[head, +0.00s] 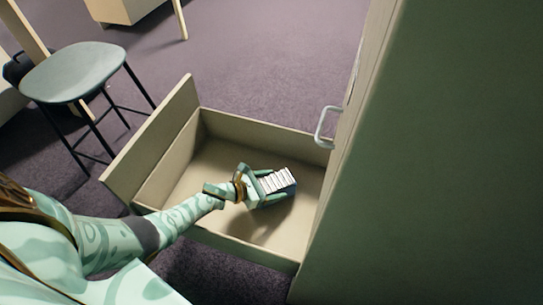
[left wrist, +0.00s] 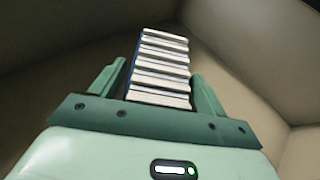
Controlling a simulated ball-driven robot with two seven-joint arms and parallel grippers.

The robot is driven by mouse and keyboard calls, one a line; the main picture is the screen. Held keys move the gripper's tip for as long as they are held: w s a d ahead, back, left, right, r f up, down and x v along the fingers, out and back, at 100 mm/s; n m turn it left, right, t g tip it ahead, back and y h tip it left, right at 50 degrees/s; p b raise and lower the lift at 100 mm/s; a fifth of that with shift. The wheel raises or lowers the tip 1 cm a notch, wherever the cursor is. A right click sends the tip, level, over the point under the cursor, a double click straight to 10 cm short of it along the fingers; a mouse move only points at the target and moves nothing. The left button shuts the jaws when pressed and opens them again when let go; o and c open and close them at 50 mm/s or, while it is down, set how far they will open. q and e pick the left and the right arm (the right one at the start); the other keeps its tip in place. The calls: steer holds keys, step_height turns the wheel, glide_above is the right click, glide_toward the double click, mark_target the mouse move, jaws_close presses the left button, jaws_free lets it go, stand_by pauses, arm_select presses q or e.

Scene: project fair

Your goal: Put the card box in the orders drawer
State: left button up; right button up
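The card box (head: 279,181), blue with a row of white card edges, is at my left gripper (head: 270,187) in the head view. In the left wrist view the card box (left wrist: 161,70) stands between the two green fingers (left wrist: 157,88). Narrow gaps seem to show beside it there, so I cannot tell whether the fingers press on it. The open drawer (head: 268,128) lies around and below the gripper. I cannot tell whether the box touches the drawer floor. My right gripper is not in view.
The drawer comes out of a large green cabinet (head: 440,150) on the right. A metal handle (head: 324,128) sticks out of the cabinet above the drawer. A stool (head: 74,72) stands on the carpet at left. The drawer floor around the box is bare.

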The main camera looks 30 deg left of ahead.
arm_select(q)
steer(key=shift+o, duration=0.2)
steer(key=shift+r, duration=0.15)
steer(key=shift+r+p, duration=0.25)
steer(key=shift+p, duration=0.05)
steer(key=p+v, duration=0.2)
steer(key=v, duration=0.4)
steer(key=shift+s+a, duration=0.4)
steer(key=shift+s, duration=0.2)
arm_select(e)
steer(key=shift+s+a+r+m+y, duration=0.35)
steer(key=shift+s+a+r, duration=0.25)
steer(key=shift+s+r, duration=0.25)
